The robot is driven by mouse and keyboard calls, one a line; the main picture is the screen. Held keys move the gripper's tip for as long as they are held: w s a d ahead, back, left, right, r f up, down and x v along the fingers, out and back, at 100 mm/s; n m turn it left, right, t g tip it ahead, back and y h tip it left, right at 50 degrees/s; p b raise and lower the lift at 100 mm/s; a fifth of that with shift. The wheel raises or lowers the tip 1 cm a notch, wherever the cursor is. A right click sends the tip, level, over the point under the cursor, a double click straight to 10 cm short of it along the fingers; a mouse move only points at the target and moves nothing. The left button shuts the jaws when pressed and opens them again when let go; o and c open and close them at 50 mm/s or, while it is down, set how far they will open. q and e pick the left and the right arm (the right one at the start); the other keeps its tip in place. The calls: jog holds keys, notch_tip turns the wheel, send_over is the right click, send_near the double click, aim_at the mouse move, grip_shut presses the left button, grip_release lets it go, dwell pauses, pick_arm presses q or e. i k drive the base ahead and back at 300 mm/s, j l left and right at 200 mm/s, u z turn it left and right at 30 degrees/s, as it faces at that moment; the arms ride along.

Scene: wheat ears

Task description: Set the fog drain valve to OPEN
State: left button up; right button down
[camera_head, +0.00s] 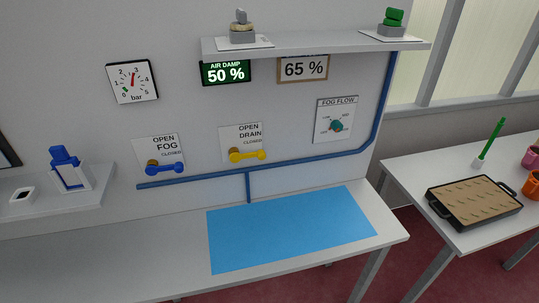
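The drain valve (247,155) has a yellow lever on a white plate (228,133) on the wall. The plate reads OPEN at the top, DRAIN below it and CLOSED at the right. The lever lies about level, its free end pointing right, on the CLOSED side. To its left, the fog valve (165,169) has a blue lever, also about level and pointing right, on a plate marked OPEN, FOG and CLOSED. Neither of my grippers shows in the head view.
A blue pipe (310,160) runs below the valves. A shelf (330,46) juts out above; a blue mat (290,228) lies on the white table below. A left ledge (95,200) holds a blue-and-white item. A black tray (474,203) stands on the right table.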

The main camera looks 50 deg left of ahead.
aim_at(235, 157)
jog(key=u, duration=1.9)
